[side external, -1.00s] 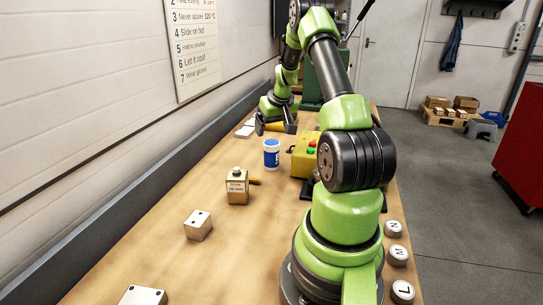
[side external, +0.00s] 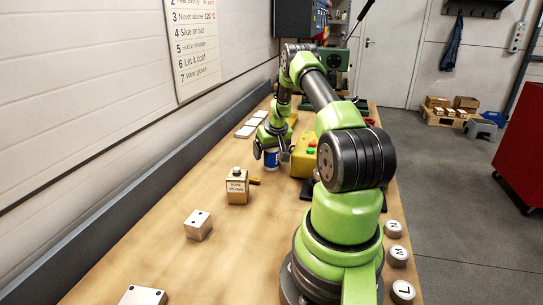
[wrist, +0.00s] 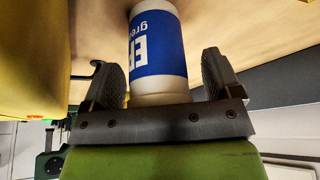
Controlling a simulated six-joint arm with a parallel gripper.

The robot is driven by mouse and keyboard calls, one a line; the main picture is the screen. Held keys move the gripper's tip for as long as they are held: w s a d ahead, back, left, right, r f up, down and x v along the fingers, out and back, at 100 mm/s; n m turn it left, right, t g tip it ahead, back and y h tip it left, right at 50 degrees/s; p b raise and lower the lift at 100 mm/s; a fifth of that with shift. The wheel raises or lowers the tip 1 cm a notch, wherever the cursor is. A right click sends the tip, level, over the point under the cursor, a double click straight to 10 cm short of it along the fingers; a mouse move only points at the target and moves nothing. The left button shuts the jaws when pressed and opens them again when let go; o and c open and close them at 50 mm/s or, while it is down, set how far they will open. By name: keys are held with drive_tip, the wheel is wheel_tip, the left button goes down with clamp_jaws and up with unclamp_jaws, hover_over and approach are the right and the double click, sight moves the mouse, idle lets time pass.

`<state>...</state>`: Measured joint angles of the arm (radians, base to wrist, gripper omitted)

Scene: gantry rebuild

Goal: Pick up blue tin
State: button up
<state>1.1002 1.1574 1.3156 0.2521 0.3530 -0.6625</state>
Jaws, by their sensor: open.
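The blue tin (side external: 272,162), white with a blue label band, stands on the bench, partly hidden by my gripper in the side view. In the wrist view the tin (wrist: 158,45) fills the space between the two fingers, its label partly readable. My gripper (side external: 266,155) is low over the bench at the tin. The wrist view shows my gripper (wrist: 163,75) open, one finger on each side of the tin. A gap shows at the right finger; the left finger is close to the tin, and I cannot tell if it touches.
A yellow box with red and green buttons (side external: 304,160) stands close on the tin's right. A labelled block (side external: 237,188) and a small block with dots (side external: 198,226) stand nearer the camera. Pale flat pieces (side external: 250,125) lie behind. The bench's left front is mostly clear.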

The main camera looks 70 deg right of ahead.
drive_tip(key=c, duration=1.1)
drive_tip(key=shift+r, duration=0.1)
